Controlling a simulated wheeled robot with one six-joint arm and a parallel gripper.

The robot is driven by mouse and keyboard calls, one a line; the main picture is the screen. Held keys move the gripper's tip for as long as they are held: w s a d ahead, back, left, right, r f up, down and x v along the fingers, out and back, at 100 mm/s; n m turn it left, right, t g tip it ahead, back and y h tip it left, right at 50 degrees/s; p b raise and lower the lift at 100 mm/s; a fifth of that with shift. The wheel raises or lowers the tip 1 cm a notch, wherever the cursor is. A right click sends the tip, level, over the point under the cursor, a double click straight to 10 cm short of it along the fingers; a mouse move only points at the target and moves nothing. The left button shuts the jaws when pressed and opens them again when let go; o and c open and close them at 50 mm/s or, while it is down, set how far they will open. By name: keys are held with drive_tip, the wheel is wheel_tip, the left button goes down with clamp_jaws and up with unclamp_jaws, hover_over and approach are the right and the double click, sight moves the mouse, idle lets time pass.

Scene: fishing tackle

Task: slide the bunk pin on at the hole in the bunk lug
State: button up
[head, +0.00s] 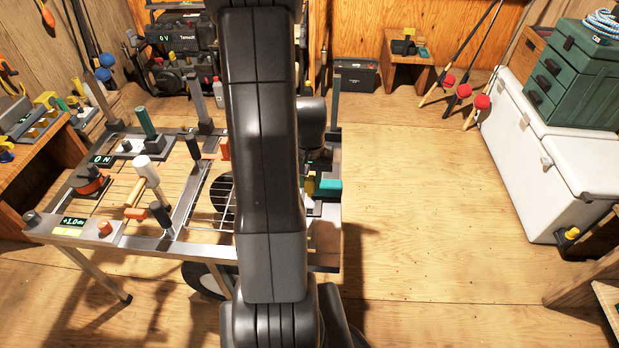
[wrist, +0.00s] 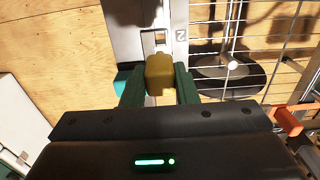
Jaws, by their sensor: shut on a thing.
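In the wrist view, my gripper (wrist: 159,90) is shut on a yellow block-like piece, which I take to be the bunk pin (wrist: 159,72), between its two green fingers. Just beyond it, a grey metal strip bears a pale square-edged opening (wrist: 160,38), which looks like the hole in the bunk lug. The yellow piece appears below this opening in the picture and apart from it; its underside and any shank are hidden. In the head view, my arm covers most of the gripper and the work spot.
A wire grid (wrist: 255,45) lies right of the strip, over a dark round part. A plate marked 2 (wrist: 180,35) is close by.

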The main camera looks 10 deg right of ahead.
sight(310, 197)
drive_tip(key=shift+f+b, duration=2.35)
drive_tip(key=shift+f, duration=0.55)
drive_tip(key=shift+f+b, duration=1.6)
drive_tip(key=shift+f, duration=0.45)
drive_tip(key=o, duration=1.1)
drive_tip(key=shift+c, duration=0.2)
drive_tip(key=shift+r, duration=0.1)
wheel_tip(310, 197, up, 14)
drive_tip(key=p, duration=0.3)
drive_tip(key=shift+f, duration=0.2)
